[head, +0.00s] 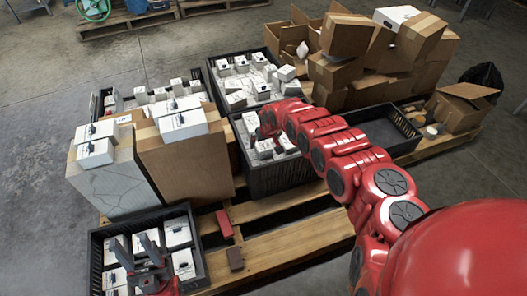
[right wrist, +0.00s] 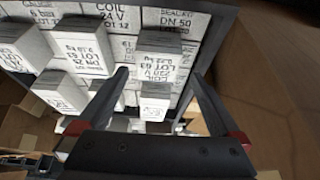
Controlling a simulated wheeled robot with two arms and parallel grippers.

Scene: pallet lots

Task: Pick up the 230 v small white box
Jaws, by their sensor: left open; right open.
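In the right wrist view, a small white box (right wrist: 157,70) with a grey side has a label that appears to read 230 V, LOT 63. It lies between the fingertips of my right gripper (right wrist: 158,74), which is open; I see no contact. Another small white box (right wrist: 154,107) sits lower between the fingers, its print too small to read. In the head view my right arm reaches into the middle black crate (head: 283,178), and its gripper is mostly hidden. My left gripper (head: 136,252) is open over white boxes in the front left black crate (head: 203,270).
A white box labelled COIL 24 V (right wrist: 110,14) and several others crowd the crate. A brown cardboard surface (right wrist: 275,75) stands close on the right. Tall cartons (head: 185,165) stand left of the middle crate, piled cartons (head: 345,75) behind.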

